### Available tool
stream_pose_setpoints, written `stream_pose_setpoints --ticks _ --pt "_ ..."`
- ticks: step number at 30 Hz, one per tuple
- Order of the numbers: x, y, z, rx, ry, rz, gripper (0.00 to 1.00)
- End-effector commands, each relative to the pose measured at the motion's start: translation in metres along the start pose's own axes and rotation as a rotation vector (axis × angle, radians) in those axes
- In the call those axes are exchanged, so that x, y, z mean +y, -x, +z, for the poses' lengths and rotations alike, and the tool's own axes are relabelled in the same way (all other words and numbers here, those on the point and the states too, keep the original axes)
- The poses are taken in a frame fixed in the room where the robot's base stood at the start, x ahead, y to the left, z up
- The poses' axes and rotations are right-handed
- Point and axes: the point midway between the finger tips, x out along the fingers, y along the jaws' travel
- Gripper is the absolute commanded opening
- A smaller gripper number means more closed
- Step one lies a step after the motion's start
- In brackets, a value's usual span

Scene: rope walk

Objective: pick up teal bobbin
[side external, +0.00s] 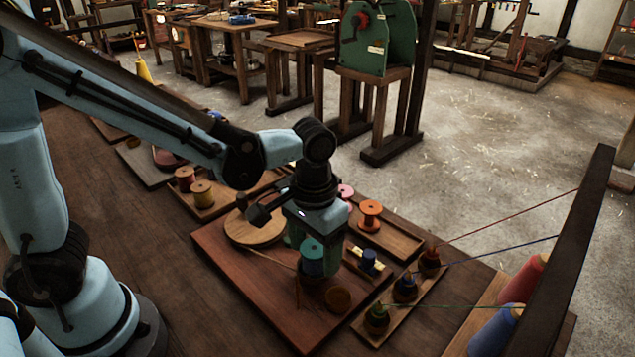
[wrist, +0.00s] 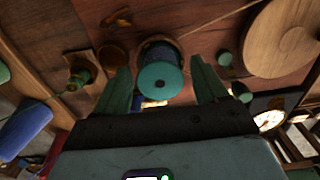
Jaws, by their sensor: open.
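The teal bobbin (side external: 313,252) stands upright on a reddish-brown board (side external: 235,262), above a darker brown base or holder. In the wrist view, the teal bobbin (wrist: 160,80) shows its round top with a small centre hole. My gripper (side external: 314,268) points down over the board, right at the bobbin. In the wrist view, my gripper (wrist: 160,68) has its green fingers spread, one on each side of the bobbin, with gaps visible. It is open and holds nothing. The exact height of the fingertips against the bobbin is hard to tell.
A round wooden disc (side external: 256,228) lies left of the bobbin. An orange spool (side external: 370,215) stands in a tray behind. A rack of threaded cones (side external: 405,287) is close on the right, its threads running to a dark post (side external: 580,250). A small brown disc (side external: 338,299) lies in front.

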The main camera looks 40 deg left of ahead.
Motion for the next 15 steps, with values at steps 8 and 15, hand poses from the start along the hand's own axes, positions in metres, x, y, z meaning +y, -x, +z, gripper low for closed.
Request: stream_pose_setpoints --ticks 8,15 --pt "0.0000 0.0000 0.0000 0.000 0.000 0.000 0.62" --pt "0.0000 0.0001 0.0000 0.000 0.000 0.000 0.33"
